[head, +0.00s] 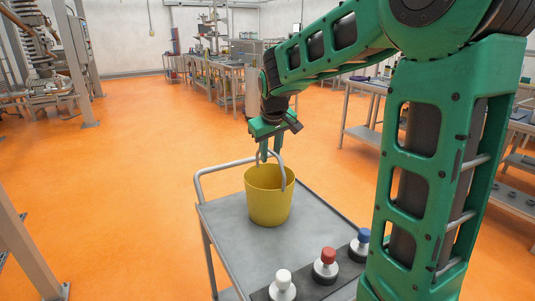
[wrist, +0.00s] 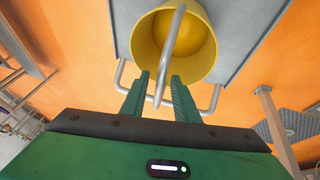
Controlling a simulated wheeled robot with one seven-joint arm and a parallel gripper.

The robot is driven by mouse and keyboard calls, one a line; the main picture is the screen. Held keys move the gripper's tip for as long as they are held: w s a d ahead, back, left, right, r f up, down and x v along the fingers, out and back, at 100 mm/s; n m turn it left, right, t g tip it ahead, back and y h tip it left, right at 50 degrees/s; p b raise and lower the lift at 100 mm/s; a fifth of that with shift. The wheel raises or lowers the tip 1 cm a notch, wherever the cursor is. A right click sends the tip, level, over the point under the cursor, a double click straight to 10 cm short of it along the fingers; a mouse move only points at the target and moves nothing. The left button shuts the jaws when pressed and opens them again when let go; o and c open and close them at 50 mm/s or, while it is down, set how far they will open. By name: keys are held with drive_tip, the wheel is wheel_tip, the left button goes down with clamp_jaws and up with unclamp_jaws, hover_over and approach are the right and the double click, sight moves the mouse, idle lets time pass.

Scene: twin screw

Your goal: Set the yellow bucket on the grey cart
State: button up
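The yellow bucket (head: 268,203) stands upright on the top of the grey cart (head: 235,245), near the end with the push rail. It appears to rest on the surface. Its grey handle (head: 283,172) is raised. My gripper (head: 268,158) is above the bucket, pointing down at the handle. In the wrist view, the fingers of my gripper (wrist: 160,95) are spread, with the handle (wrist: 165,70) running between them and a gap on each side. The bucket (wrist: 195,65) and part of the cart top (wrist: 122,20) also show there.
A dark rack (head: 312,291) on the cart's near end holds white, red and blue-topped items. The cart's push rail (head: 197,181) rises at the left. Workbenches (head: 225,72) stand at the back and right.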

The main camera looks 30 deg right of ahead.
drive_tip(key=shift+r, duration=0.1)
drive_tip(key=v, duration=1.2)
drive_tip(key=s+d+f+m+g, duration=0.1)
drive_tip(key=s+f+m, duration=0.1)
drive_tip(key=s+f, duration=0.4)
drive_tip(key=s+d+f+m+g+y, duration=0.1)
drive_tip(key=s+f, duration=0.5)
drive_tip(key=s, duration=0.8)
drive_tip(key=s+d+f+m+g+y, duration=0.1)
drive_tip(key=s+f+m+g, duration=0.1)
drive_tip(key=s+f, duration=0.4)
drive_tip(key=s+m, duration=0.1)
drive_tip(key=s, duration=0.4)
drive_tip(key=shift+d+f+m+g, duration=0.2)
drive_tip(key=shift+f+m+g, duration=0.1)
drive_tip(key=shift+m+g, duration=0.1)
